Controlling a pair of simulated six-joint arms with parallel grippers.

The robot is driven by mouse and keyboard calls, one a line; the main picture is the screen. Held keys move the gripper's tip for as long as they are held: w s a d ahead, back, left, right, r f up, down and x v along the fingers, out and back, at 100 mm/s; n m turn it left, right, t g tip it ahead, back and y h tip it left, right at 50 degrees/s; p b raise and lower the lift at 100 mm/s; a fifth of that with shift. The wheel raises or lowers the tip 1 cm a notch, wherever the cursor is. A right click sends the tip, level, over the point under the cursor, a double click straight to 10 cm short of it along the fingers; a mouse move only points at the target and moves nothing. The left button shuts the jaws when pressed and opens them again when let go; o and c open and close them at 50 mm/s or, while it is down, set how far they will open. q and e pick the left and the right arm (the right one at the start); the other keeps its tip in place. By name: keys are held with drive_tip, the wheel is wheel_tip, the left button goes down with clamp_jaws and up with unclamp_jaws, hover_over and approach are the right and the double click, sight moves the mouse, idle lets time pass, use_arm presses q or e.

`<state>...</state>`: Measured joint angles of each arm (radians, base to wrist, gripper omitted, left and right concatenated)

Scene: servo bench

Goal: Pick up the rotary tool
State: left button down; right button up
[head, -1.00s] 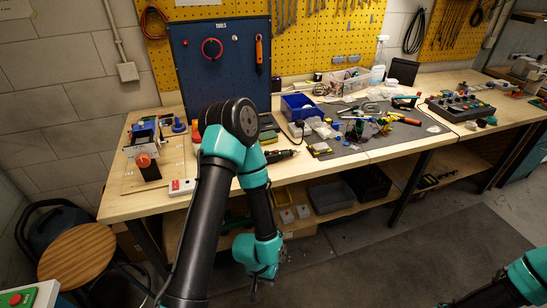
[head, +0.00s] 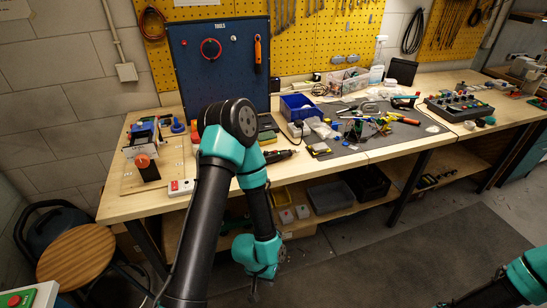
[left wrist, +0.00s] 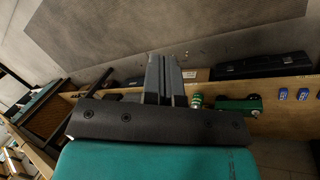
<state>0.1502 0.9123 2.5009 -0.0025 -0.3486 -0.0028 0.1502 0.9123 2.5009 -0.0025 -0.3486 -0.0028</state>
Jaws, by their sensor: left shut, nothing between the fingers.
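A dark, slim tool that looks like the rotary tool (head: 280,155) lies on the wooden bench near its front edge, just right of my left arm. My left gripper (head: 254,291) hangs low in front of the bench, below the bench top and well apart from the tool. In the left wrist view its two grey fingers (left wrist: 165,78) are together with nothing between them. The rotary tool cannot be made out in that view. My right arm shows at the lower right corner of the head view; its fingers are too small and cut off to read.
A blue tool panel (head: 220,65) stands behind. A red-and-white button box (head: 181,186) sits at the front left. A lower shelf (head: 300,222) holds bins.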

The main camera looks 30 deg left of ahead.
use_arm(q)
drive_tip(key=c, duration=0.5)
unclamp_jaws()
idle(0.3)
